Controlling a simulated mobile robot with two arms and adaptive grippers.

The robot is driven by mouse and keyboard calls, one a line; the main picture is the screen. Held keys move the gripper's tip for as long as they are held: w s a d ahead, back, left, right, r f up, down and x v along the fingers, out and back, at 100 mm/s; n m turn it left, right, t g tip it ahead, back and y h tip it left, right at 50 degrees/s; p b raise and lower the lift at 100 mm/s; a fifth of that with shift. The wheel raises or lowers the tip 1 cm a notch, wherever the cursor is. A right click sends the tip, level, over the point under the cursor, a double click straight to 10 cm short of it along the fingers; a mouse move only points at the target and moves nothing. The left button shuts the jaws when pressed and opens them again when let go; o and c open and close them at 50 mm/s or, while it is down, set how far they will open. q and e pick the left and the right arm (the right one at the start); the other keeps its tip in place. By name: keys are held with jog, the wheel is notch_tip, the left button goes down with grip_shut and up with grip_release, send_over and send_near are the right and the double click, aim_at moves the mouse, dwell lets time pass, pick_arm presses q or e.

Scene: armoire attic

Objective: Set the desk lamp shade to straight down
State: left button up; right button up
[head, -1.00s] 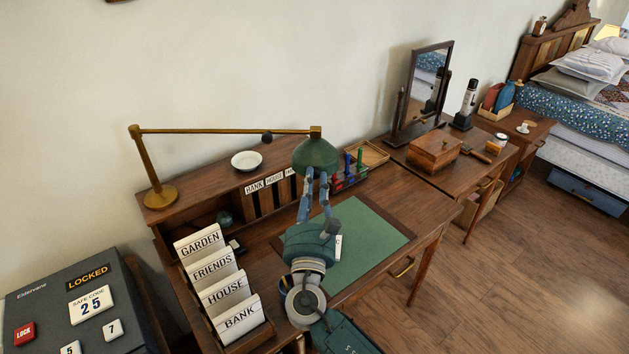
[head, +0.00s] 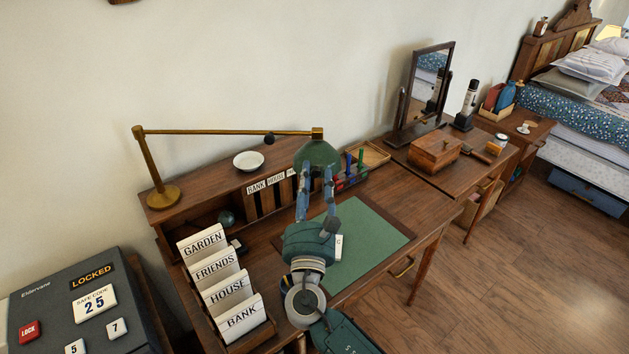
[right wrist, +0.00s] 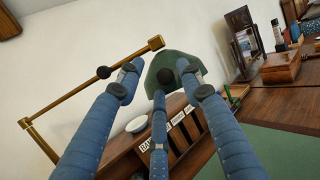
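The desk lamp has a brass base and arm (head: 230,132) reaching right over the desk to a green shade (head: 318,153). In the right wrist view the green shade (right wrist: 172,66) looks tilted, and a dark round knob shows in front of it. My right gripper (head: 316,178) is at the shade's lower edge in the head view. In the right wrist view its blue fingers (right wrist: 158,85) are spread apart around the near side of the shade with nothing clamped between them. I cannot tell whether a fingertip touches the shade. My left gripper is not in view.
The desk holds a letter rack (head: 222,285), a white dish (head: 249,161), and a green mat (head: 365,240). A safe (head: 80,310) stands at the lower left. A mirror (head: 425,90) and wooden box (head: 436,152) are to the right.

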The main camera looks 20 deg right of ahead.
jog(key=shift+f, duration=0.15)
jog(key=shift+s+f, duration=0.15)
jog(key=shift+s, duration=0.1)
jog(key=v, duration=1.1)
jog(key=shift+s+a, duration=0.2)
jog(key=shift+s, duration=0.05)
